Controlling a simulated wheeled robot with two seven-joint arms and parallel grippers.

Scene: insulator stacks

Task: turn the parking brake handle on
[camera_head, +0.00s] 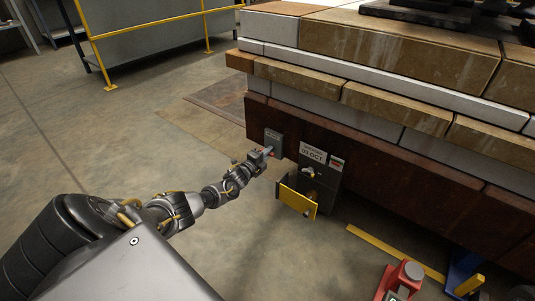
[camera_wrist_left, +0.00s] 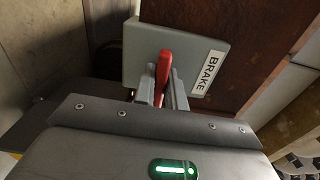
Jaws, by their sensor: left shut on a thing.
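The parking brake is a grey plate with a white "BRAKE" label and a red handle (camera_wrist_left: 163,72), seen up close in the left wrist view. In the head view the grey brake plate (camera_head: 274,138) is mounted on the dark red-brown side of the large stack. My left gripper (camera_head: 264,153) reaches it from the left. In the left wrist view the two fingers of my left gripper (camera_wrist_left: 163,92) are on either side of the red handle, shut on it. The lower part of the handle is hidden between the fingers. My right gripper is not in view.
Right of the brake is a grey box (camera_head: 318,171) labelled "OCT" with a yellow flap (camera_head: 297,197) sticking out. Stone-like slabs (camera_head: 400,50) lie above. Red (camera_head: 400,280) and blue (camera_head: 463,270) items stand at lower right. The floor at left is clear up to a yellow rail (camera_head: 150,22).

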